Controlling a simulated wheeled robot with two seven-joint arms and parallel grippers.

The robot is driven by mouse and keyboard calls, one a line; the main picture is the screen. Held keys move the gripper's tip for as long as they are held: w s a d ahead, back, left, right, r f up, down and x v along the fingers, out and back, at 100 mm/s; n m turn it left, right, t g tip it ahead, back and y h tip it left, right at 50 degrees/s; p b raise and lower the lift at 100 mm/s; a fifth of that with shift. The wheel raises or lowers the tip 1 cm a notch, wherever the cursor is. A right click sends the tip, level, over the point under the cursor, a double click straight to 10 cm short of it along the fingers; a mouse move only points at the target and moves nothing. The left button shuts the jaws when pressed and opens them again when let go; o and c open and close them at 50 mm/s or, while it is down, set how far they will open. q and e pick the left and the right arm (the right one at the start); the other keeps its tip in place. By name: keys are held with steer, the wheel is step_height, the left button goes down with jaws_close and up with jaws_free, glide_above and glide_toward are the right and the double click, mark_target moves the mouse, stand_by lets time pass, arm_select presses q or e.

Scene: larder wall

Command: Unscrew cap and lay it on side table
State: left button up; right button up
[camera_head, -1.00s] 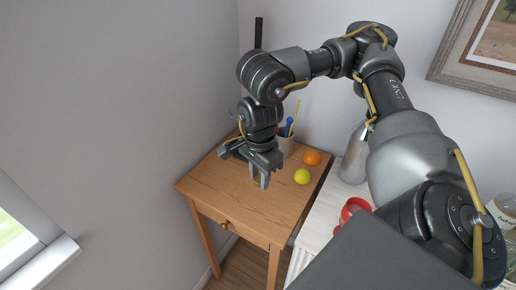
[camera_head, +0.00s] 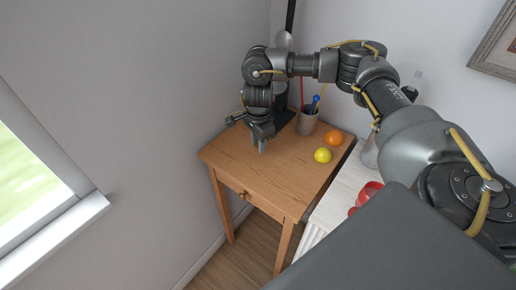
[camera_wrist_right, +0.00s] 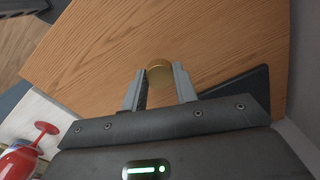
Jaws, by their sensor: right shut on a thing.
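The side table (camera_head: 230,165) is a small wooden table with a drawer, in the corner. My right gripper (camera_head: 262,146) is over its top, pointing down, near the left back. In the right wrist view my right gripper (camera_wrist_right: 160,73) is shut on a round, gold-brown cap (camera_wrist_right: 160,77) held between its fingertips. Wood grain shows behind the cap; whether the cap touches the tabletop I cannot tell. A grey metallic bottle (camera_head: 369,155) on the white counter is mostly hidden behind my right arm. My left gripper is not in view.
An orange ball (camera_head: 334,137) and a yellow ball (camera_head: 322,155) lie on the side table's right part. A cup with pens (camera_head: 307,122) stands at its back. A red object (camera_head: 366,193) is on the white counter (camera_head: 338,190). The table's front left is clear.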

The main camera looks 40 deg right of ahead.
mark_target(258, 155)
steer(key=shift+w+f+p, duration=0.2)
steer(key=shift+f+p, duration=0.15)
steer(key=shift+f, duration=1.45)
steer(key=shift+f, duration=0.15)
steer(key=o, duration=1.1)
steer(key=shift+r, duration=0.25)
step_height(258, 155, up, 12)
steer(key=shift+f+b, duration=0.1)
steer(key=shift+b, duration=0.2)
